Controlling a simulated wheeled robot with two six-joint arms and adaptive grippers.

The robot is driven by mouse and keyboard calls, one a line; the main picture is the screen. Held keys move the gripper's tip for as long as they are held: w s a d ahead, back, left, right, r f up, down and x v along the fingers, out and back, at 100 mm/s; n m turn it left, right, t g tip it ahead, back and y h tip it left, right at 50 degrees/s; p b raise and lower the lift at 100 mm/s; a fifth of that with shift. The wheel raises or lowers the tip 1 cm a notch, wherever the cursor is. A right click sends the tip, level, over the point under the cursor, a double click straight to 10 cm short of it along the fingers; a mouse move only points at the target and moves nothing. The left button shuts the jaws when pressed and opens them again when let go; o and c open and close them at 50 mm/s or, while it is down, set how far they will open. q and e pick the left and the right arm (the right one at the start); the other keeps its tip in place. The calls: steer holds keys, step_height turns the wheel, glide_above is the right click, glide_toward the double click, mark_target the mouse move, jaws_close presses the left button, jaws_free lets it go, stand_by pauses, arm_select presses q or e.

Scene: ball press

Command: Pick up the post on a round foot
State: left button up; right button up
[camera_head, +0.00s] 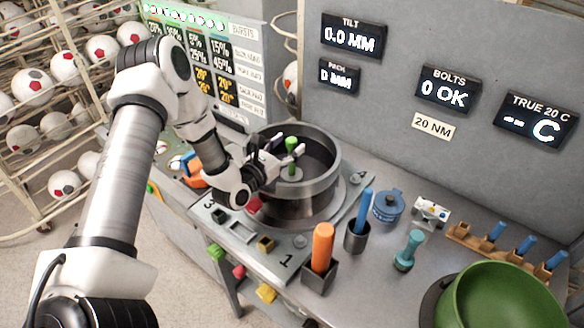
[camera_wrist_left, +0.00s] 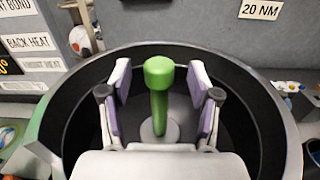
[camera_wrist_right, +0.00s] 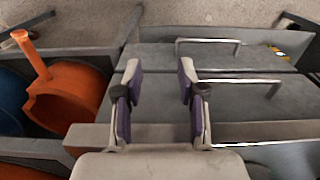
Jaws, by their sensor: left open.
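The green post (camera_head: 291,158) stands upright on a grey round foot (camera_wrist_left: 160,131) inside a dark round ring (camera_head: 322,187) on the press. My left gripper (camera_head: 281,150) is open and reaches over the ring's rim. In the left wrist view the green post (camera_wrist_left: 159,92) shows between its two fingers (camera_wrist_left: 160,88), with a gap on each side. Whether the fingers are level with the post in depth is hard to tell. My right gripper (camera_wrist_right: 160,82) is open and empty in the right wrist view, above grey drawers, away from the post.
An orange post (camera_head: 322,243) and a blue post (camera_head: 363,208) stand in dark holders right of the ring. A teal tool (camera_head: 409,250), a blue lidded pot (camera_head: 389,205) and a green bowl (camera_head: 502,297) stand on the bench. A grey panel (camera_head: 440,45) rises behind.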

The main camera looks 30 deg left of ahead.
arm_select(q)
steer(key=shift+s, duration=0.1)
jaws_close()
steer(key=shift+r, duration=0.15)
